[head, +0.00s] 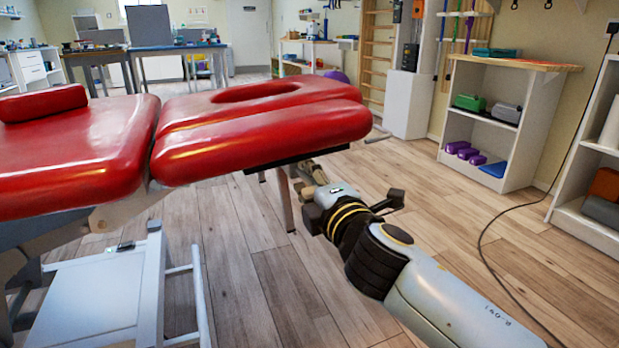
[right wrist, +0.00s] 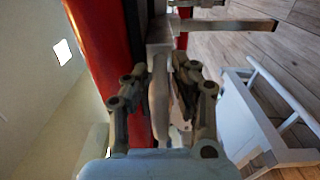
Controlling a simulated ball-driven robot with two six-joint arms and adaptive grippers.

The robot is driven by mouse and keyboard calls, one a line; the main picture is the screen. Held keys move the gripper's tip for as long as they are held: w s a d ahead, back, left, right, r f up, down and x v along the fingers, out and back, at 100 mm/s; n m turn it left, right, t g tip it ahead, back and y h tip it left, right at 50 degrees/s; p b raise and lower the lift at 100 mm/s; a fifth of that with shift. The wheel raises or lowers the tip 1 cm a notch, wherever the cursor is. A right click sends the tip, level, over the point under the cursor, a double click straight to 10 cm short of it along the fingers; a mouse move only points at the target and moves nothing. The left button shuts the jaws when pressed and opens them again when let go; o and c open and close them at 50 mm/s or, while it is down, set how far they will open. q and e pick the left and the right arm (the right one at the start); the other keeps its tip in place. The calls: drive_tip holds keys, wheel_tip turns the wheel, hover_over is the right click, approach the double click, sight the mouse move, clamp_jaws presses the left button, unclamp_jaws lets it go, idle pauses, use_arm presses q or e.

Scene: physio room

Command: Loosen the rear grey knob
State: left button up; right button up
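The red treatment table (head: 75,160) fills the left of the head view, with its face-hole headrest (head: 270,125) nearest my right arm. My right gripper (head: 312,172) is under the headrest's near right edge, close to a light metal leg (head: 284,200). In the right wrist view, my right gripper (right wrist: 165,75) points along the red pad's edge (right wrist: 108,65). A pale grey upright piece (right wrist: 158,90) shows between its finger linkages; I cannot tell whether it is the grey knob or whether the fingers touch it. No knob is clearly visible in the head view. My left gripper is out of view.
A grey-white step stool (head: 95,300) stands at the lower left. A white shelf unit (head: 500,130) with coloured blocks is at the right. A black cable (head: 482,245) trails over the floor there. Wooden floor (head: 250,290) between stool and right arm is clear.

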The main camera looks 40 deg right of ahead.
clamp_jaws()
